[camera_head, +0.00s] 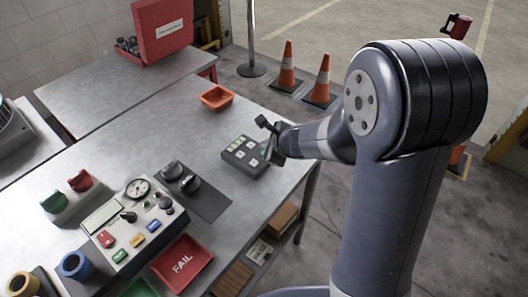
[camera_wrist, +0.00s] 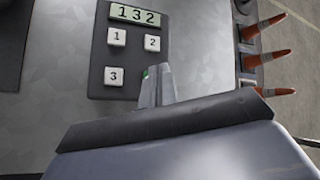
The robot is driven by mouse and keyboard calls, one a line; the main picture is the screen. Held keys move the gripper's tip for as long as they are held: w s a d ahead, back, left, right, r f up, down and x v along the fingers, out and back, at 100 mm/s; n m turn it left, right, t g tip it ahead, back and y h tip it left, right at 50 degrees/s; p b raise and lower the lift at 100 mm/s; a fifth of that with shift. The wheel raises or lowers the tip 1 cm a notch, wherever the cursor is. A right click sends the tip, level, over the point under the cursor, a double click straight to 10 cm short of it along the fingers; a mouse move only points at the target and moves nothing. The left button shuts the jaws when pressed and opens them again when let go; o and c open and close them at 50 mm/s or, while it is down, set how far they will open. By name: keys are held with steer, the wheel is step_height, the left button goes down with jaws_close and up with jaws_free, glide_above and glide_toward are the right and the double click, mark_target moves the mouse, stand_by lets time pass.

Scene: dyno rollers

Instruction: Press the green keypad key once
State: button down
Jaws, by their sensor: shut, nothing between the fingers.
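The dark keypad (camera_head: 241,158) lies on the metal bench near its right edge. In the wrist view the keypad (camera_wrist: 99,74) has a display (camera_wrist: 135,15) reading 132 and white keys 1 (camera_wrist: 117,37), 2 (camera_wrist: 152,43) and 3 (camera_wrist: 114,76). A small part of the green key (camera_wrist: 146,74) shows beside my fingertips; the rest is hidden behind them. My gripper (camera_wrist: 157,72) is shut and empty, its tips over the green key's corner of the keypad. I cannot tell whether they touch the key. In the head view my gripper (camera_head: 276,158) is at the keypad's right side.
A dark mat (camera_head: 208,203) with two dark knob-like objects lies left of the keypad. An orange tray (camera_head: 216,98) sits behind it. A control panel (camera_head: 130,225) and red FAIL tray (camera_head: 183,263) are nearer. Orange cones (camera_head: 319,83) stand on the floor beyond.

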steer(key=shift+f, duration=0.1)
stand_by(0.7)
steer(key=shift+f+b, duration=0.35)
steer(key=shift+b, duration=0.2)
steer(key=shift+f+b, duration=0.4)
steer(key=shift+b, duration=0.05)
stand_by(0.5)
steer(key=shift+r, duration=0.15)
steer(key=shift+r+p, duration=0.7)
step_height(320, 180, up, 5)
steer(key=p, duration=0.4)
steer(key=shift+p, duration=0.3)
steer(key=shift+f, duration=0.2)
stand_by(0.3)
